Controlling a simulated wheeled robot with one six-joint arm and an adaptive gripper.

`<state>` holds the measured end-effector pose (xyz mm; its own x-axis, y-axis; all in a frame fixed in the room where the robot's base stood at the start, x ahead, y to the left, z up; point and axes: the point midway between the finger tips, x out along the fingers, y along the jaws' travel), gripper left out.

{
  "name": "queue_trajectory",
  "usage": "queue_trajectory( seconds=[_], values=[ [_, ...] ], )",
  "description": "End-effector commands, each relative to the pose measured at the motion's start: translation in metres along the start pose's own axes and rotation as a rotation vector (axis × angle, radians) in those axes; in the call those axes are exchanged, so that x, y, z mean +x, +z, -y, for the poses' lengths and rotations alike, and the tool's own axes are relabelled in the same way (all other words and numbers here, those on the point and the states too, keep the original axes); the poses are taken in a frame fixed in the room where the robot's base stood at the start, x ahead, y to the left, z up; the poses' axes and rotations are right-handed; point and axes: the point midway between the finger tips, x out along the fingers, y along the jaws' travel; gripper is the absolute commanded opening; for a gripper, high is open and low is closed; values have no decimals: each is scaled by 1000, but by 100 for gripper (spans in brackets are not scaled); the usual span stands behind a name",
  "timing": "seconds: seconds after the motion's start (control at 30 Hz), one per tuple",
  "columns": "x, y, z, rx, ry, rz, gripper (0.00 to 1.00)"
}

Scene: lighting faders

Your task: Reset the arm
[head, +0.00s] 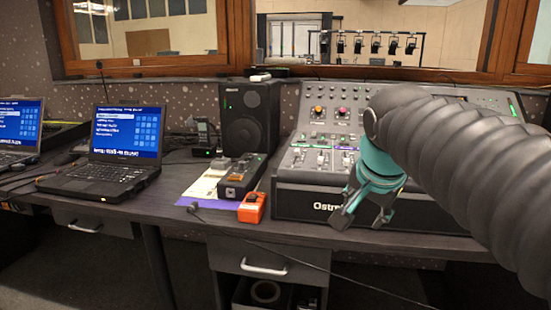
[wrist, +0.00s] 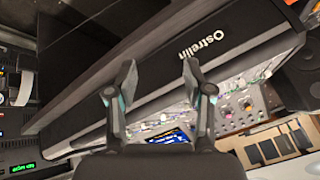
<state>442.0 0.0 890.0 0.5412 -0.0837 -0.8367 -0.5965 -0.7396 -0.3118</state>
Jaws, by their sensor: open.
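My gripper (head: 364,214) is open and empty, with its two teal and grey fingers spread apart. The console's sloped panel carries several faders and coloured knobs. Nothing is between the fingers.
The dark desk (head: 165,205) holds an open laptop (head: 125,140), a second laptop (head: 18,130) at the left edge, a black speaker (head: 250,117), a small black fader box (head: 243,176) and an orange device (head: 252,207). A wood-framed window (head: 390,73) stands behind. A cable hangs over the desk's front.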

Motion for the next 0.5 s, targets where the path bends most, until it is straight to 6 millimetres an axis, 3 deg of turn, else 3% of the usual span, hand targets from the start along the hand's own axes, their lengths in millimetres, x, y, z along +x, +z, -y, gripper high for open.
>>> queue_trajectory(
  seconds=[0.1, 0.3, 0.5],
  values=[
    [13, 45, -42, -200, -5, 33, 52],
    [40, 114, -101, -513, -26, 81, 52],
    [60, 156, -135, -697, -46, 104, 52]
  ],
)
